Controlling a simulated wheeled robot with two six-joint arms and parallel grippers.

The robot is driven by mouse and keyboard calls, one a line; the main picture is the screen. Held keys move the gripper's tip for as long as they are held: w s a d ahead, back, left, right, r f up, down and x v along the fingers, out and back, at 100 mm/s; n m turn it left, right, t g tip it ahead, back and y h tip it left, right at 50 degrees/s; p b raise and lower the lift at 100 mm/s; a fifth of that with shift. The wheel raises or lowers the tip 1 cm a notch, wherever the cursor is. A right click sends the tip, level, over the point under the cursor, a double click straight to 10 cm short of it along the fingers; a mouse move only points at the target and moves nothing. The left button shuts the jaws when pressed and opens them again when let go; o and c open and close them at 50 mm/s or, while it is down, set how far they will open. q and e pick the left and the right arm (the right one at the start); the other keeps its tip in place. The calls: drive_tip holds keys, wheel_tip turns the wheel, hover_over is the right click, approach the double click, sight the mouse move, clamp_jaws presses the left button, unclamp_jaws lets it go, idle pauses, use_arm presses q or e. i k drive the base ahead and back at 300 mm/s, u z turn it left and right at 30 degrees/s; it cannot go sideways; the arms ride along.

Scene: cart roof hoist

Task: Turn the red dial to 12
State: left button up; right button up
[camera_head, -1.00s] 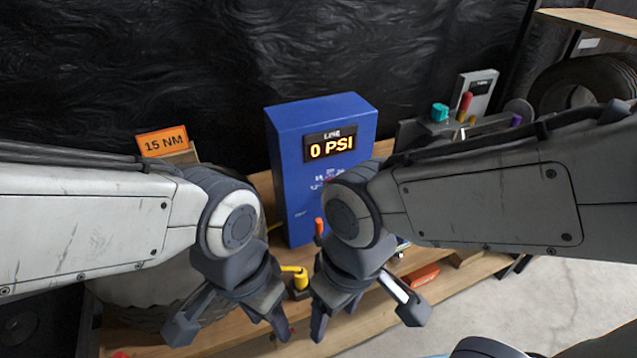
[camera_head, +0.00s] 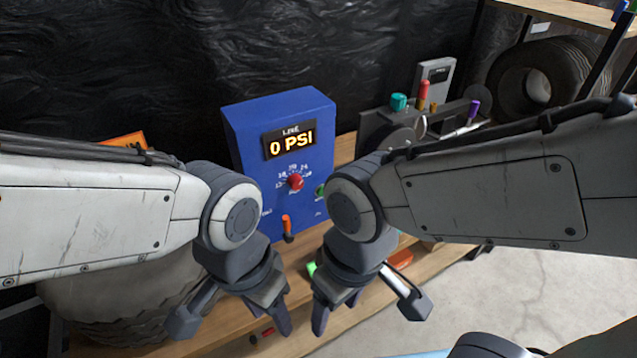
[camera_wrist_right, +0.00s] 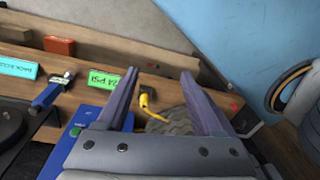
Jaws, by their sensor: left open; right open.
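The red dial (camera_head: 295,181) sits on the front of a blue box (camera_head: 245,150), with a ring of white numbers around it. The box's display (camera_head: 291,139) reads "LINE 0 PSI". An orange lever (camera_head: 287,227) and a green button (camera_head: 320,191) are lower on the same face. My left gripper (camera_head: 235,325) is open and empty, below and left of the dial. My right gripper (camera_head: 366,318) is open and empty, below and right of the dial. In the right wrist view my right gripper (camera_wrist_right: 157,82) shows its two fingers apart with nothing between them.
A green "24 PSI" label (camera_wrist_right: 104,78) lies on the wooden bench (camera_wrist_right: 45,85). A large tire (camera_head: 120,305) is at left, partly behind my left arm. A grey machine with coloured knobs (camera_head: 425,120) stands right of the box. Another tire (camera_head: 535,82) is at back right.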

sight(296, 182)
drive_tip(key=z, duration=1.75)
drive_tip(key=k, duration=0.7)
drive_tip(key=u, duration=1.4)
